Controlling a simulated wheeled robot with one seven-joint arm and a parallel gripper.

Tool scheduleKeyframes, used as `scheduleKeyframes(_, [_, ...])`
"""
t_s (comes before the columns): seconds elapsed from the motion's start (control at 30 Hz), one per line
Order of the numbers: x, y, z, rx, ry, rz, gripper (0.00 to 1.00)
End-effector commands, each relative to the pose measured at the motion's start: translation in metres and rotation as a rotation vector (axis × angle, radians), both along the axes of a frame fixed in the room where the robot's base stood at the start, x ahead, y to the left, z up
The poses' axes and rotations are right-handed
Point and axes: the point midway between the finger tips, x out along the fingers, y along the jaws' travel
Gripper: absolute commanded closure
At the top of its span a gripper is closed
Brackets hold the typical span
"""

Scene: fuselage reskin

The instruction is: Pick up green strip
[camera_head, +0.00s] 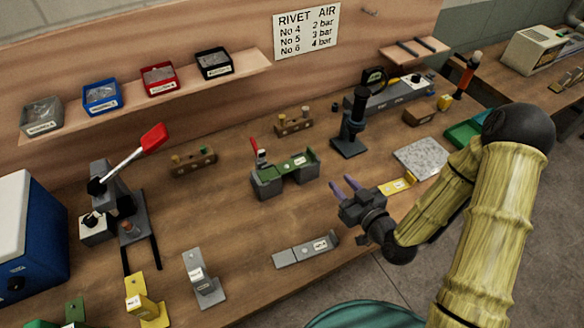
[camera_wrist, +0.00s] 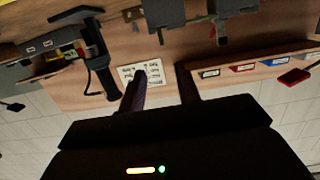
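A green strip (camera_head: 290,164) lies across a grey clamp fixture (camera_head: 268,186) in the middle of the bench, beside a small red-handled clamp. In the wrist view, which looks upside down, a small bit of green (camera_wrist: 212,30) shows at the dark fixture. Another green piece (camera_head: 75,309) shows at the lower left edge, partly cut off. My gripper (camera_head: 344,185) is to the right of and nearer than the fixture, apart from it. Its two purple fingers are spread with nothing between them; they show dark in the wrist view (camera_wrist: 161,88).
A black upright tool (camera_head: 350,130) stands behind my gripper. A yellow strip (camera_head: 397,185) and a grey plate (camera_head: 420,157) lie to its right. A grey strip (camera_head: 305,250) lies near the front edge. A red-handled press (camera_head: 120,205) stands at left. Bare bench lies left of the fixture.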

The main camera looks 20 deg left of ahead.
Motion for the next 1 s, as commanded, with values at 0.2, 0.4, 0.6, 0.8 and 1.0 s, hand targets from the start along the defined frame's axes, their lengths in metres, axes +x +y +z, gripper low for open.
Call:
scheduleKeyframes(0.2, [0.006, 0.007, -0.006, 0.0, -0.003, -0.001, 0.67])
scheduleKeyframes(0.4, [0.012, 0.014, -0.007, 0.0, -0.003, -0.001, 0.67])
scheduleKeyframes(0.6, [0.018, 0.021, -0.009, 0.0, -0.004, -0.001, 0.67])
scheduleKeyframes(0.8, [0.022, 0.027, -0.009, 0.0, -0.002, -0.001, 0.67])
scheduleKeyframes(1.0, [0.037, 0.046, -0.007, 0.002, 0.002, 0.001, 0.67])
